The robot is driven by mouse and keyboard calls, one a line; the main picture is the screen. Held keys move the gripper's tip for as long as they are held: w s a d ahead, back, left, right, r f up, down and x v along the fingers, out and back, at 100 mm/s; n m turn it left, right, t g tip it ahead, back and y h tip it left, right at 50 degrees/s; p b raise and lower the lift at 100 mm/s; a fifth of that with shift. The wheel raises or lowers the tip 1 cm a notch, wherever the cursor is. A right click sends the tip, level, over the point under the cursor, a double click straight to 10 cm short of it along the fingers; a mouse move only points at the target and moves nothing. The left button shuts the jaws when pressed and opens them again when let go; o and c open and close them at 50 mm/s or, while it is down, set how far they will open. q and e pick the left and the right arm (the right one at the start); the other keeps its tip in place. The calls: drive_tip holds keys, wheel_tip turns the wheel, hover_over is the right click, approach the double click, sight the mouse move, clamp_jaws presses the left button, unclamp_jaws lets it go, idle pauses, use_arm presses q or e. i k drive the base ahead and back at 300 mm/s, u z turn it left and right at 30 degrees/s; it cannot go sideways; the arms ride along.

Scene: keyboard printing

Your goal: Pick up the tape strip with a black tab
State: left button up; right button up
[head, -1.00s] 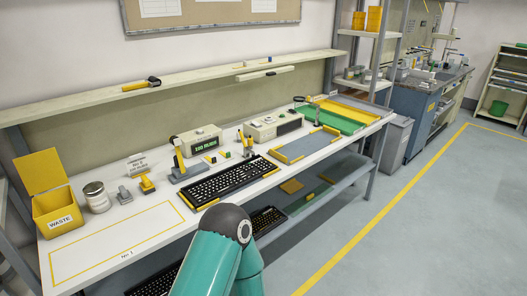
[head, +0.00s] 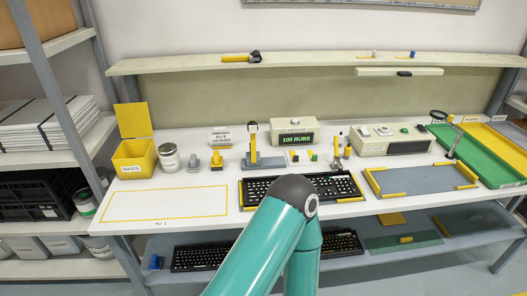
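I cannot make out a tape strip with a black tab for certain. A yellow tool with a black end (head: 240,57) lies on the upper shelf. A black keyboard (head: 340,186) lies at the table's front, partly hidden by my teal arm. Neither gripper is in view.
The yellow WASTE bin (head: 134,159) with its lid raised and a metal can (head: 170,158) stand at the left. A yellow-outlined area (head: 165,204) is empty. A blue-grey tray (head: 420,180) and green tray (head: 482,160) lie at the right. A lower shelf holds more keyboards (head: 205,256).

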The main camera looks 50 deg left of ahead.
sight(295, 158)
drive_tip(key=u, duration=0.3)
drive_tip(key=i, duration=0.75)
drive_tip(key=u, duration=0.5)
drive_tip(key=k, duration=0.9)
drive_tip(key=u, duration=0.2)
drive_tip(key=i, duration=0.9)
drive_tip(key=z, duration=0.05)
